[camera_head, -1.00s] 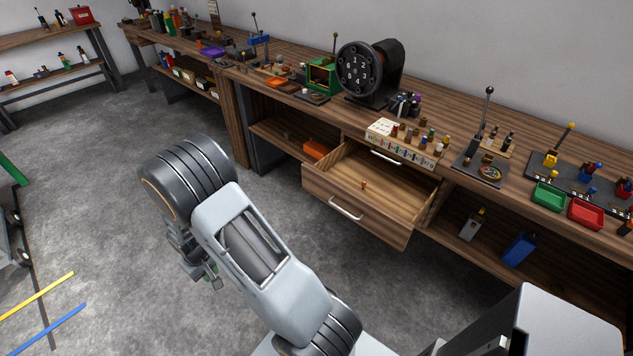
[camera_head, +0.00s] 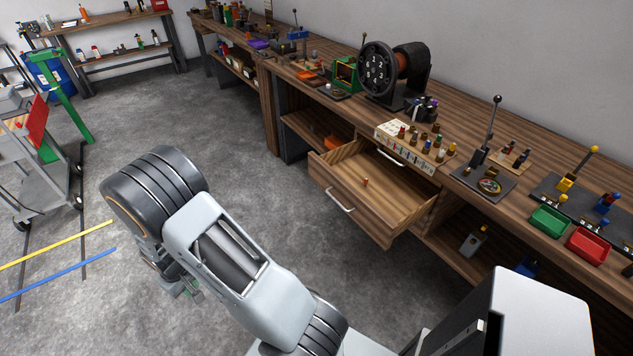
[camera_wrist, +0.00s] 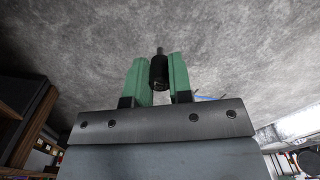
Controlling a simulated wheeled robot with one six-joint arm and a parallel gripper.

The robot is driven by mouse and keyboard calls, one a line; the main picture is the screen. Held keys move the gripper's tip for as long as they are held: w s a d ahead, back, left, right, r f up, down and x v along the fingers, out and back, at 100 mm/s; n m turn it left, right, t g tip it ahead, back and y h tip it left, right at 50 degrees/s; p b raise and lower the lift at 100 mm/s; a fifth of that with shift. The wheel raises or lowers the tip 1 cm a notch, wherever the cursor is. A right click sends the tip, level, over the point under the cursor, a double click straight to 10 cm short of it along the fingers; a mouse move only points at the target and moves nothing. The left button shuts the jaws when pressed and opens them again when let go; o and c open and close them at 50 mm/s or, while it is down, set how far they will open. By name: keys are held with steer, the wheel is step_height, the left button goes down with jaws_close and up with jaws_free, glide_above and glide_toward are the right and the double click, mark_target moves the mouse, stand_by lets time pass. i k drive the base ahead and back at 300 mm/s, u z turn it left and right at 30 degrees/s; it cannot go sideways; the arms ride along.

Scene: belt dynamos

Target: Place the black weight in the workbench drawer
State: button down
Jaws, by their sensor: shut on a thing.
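In the wrist view, the black weight (camera_wrist: 159,72) is a small dark cylinder with a thin stem at its far end. My gripper (camera_wrist: 157,80) has green fingers and is shut on it, one finger on each side. In the head view, my gripper (camera_head: 192,291) is partly hidden below my arm, over the floor to the left of the bench. The weight cannot be made out there. The workbench drawer (camera_head: 346,200) is pulled open under the worktop. A small orange-brown item (camera_head: 365,182) stands inside, and most of the drawer bottom is bare.
The wooden workbench (camera_head: 452,130) carries a dial machine (camera_head: 377,72), a card box with small bottles (camera_head: 405,142), a green tray (camera_head: 550,221) and a red tray (camera_head: 588,246). A cart (camera_head: 45,180) stands at left. The floor before the drawer is clear.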

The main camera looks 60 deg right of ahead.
mark_target(370, 191)
steer(key=k, duration=0.4)
steer(key=z, duration=0.7)
